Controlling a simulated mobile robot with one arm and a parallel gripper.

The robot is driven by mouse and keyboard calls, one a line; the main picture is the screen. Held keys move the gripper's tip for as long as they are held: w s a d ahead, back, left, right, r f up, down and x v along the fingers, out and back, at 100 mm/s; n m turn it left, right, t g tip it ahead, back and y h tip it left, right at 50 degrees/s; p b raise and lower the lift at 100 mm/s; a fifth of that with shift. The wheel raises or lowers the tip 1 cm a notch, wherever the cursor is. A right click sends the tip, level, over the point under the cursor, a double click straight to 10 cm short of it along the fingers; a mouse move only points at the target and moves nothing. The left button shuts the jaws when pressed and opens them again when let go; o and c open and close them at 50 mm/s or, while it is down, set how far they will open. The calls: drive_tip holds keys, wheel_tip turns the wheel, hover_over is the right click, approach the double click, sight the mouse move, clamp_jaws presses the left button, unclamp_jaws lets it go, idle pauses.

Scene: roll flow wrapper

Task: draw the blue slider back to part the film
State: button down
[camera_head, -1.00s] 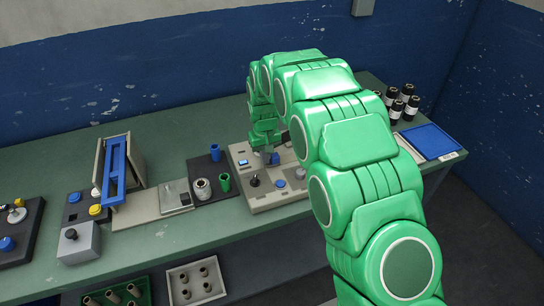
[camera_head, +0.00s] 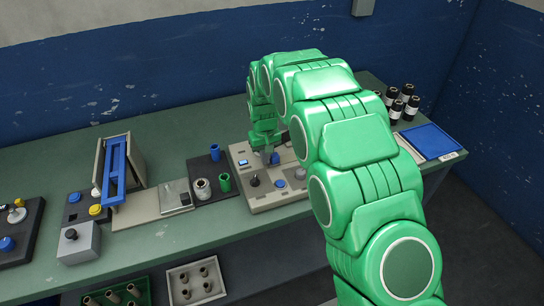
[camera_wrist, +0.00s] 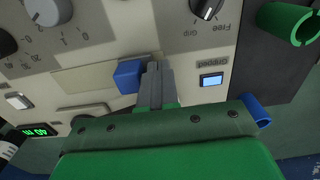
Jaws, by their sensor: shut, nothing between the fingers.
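The blue slider (camera_wrist: 129,76) is a small block on a pale slot strip in the beige control panel (camera_wrist: 100,52), seen in the wrist view. My gripper (camera_wrist: 153,68) is shut and empty, with its grey fingertips down at the panel just right of the slider. The fingers look to be against the slider's right side, but actual contact cannot be told. In the head view the slider (camera_head: 275,158) is a small blue patch beside my gripper (camera_head: 267,155), partly hidden by my arm. The film is not clearly visible.
A lit blue button (camera_wrist: 212,80) and a black knob (camera_wrist: 207,9) lie right of the fingers in the wrist view. A green cup (camera_head: 224,182) and a blue cup (camera_head: 215,152) stand left of the panel. A blue tray (camera_head: 430,141) lies at the right.

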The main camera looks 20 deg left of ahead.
drive_tip(key=shift+w+d, duration=3.7)
drive_tip(key=shift+d, duration=0.05)
drive_tip(key=shift+a, duration=0.1)
drive_tip(key=shift+s+a, duration=0.35)
drive_tip(key=shift+s, duration=0.05)
wheel_tip(320, 180, up, 8)
drive_tip(key=shift+d, duration=0.1)
